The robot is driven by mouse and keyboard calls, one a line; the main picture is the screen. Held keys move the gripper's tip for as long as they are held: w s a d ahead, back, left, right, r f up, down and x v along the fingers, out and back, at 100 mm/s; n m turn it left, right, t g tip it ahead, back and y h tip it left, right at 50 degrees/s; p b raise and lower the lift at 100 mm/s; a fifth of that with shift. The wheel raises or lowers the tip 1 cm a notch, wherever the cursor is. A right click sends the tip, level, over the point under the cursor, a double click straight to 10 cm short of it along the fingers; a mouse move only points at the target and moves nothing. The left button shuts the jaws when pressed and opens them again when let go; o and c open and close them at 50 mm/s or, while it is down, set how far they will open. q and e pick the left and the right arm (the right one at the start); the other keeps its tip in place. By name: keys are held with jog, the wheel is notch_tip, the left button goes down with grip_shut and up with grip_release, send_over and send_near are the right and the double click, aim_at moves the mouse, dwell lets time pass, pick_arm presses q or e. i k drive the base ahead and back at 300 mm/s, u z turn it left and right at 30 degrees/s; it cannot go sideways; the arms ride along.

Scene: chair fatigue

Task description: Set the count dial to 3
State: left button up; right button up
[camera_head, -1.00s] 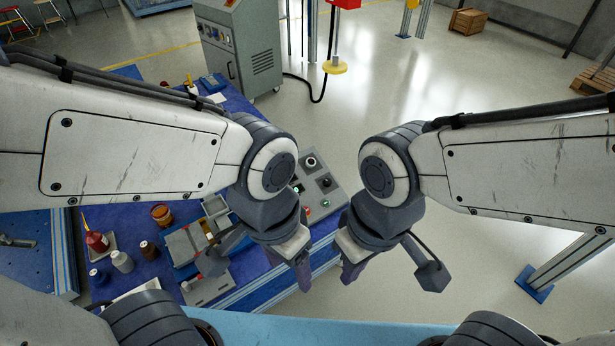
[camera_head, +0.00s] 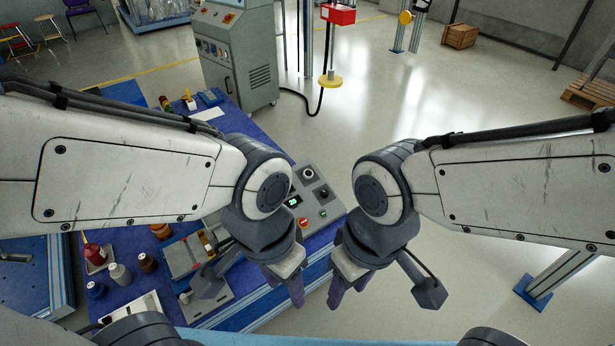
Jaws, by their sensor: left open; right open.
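A grey control box (camera_head: 334,207) sits on the blue bench between my two arms, its left part hidden by my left arm. Its sloped face carries a dark round dial (camera_head: 308,173) near the top and a second dark knob (camera_head: 325,192) below it. Which one is the count dial, and its setting, are too small to tell. A small green-lit display (camera_head: 294,202) shows beside my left wrist. My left gripper (camera_head: 294,284) is open and empty, in front of the box. My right gripper (camera_head: 348,287) is open and empty, to the right of it. Neither touches the dials.
A red button (camera_head: 303,222) and a green button (camera_head: 323,213) are on the box's lower face. Trays, bottles (camera_head: 120,274) and a red container (camera_head: 95,254) stand on the bench at left. A grey cabinet (camera_head: 236,60) stands behind. Open floor lies to the right.

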aim_at(308, 174)
jog(key=k, duration=1.25)
jog(key=z, duration=0.5)
jog(key=i, duration=0.75)
jog(key=z, duration=0.5)
jog(key=i, duration=1.4)
jog(key=u, duration=1.3)
jog(key=i, duration=0.5)
jog(key=u, duration=0.35)
